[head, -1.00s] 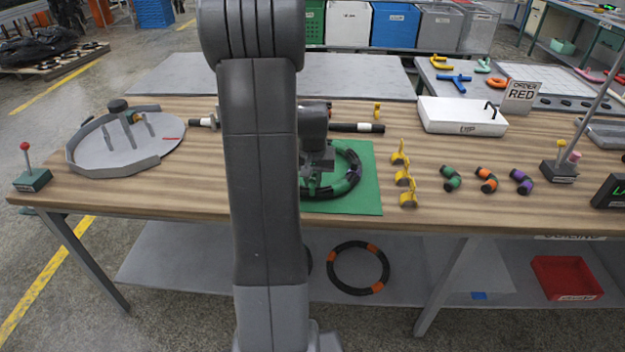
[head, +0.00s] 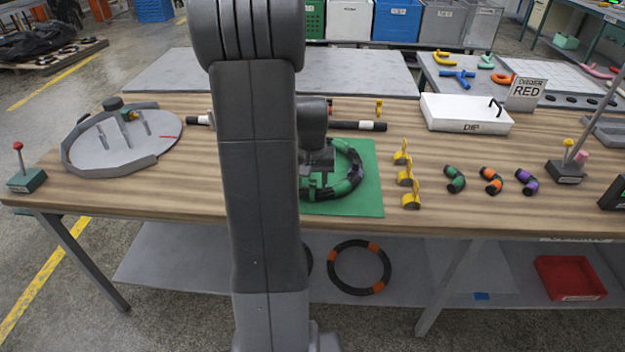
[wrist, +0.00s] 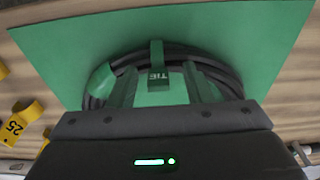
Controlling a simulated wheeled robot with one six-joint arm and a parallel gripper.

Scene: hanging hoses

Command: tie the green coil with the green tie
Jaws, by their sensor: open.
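The green coil (head: 357,172), a black hose ring with green bands, lies on a green mat (head: 368,202). My arm hides its left part in the head view. In the wrist view the coil (wrist: 222,72) runs across behind my gripper. A green tie (wrist: 157,56) marked TIE stands across the near middle of the coil; I cannot tell whether it is closed around it. My gripper (head: 317,172) is low over the coil's left part. In the wrist view my gripper (wrist: 160,92) is open, with the tie between its fingers.
Yellow numbered clips (head: 405,178) stand right of the mat, then short curved green, orange and purple pieces (head: 491,181). A white DIP tray (head: 466,115) and an ORDER RED sign (head: 527,94) are farther back. A round grey fixture (head: 120,140) is at left.

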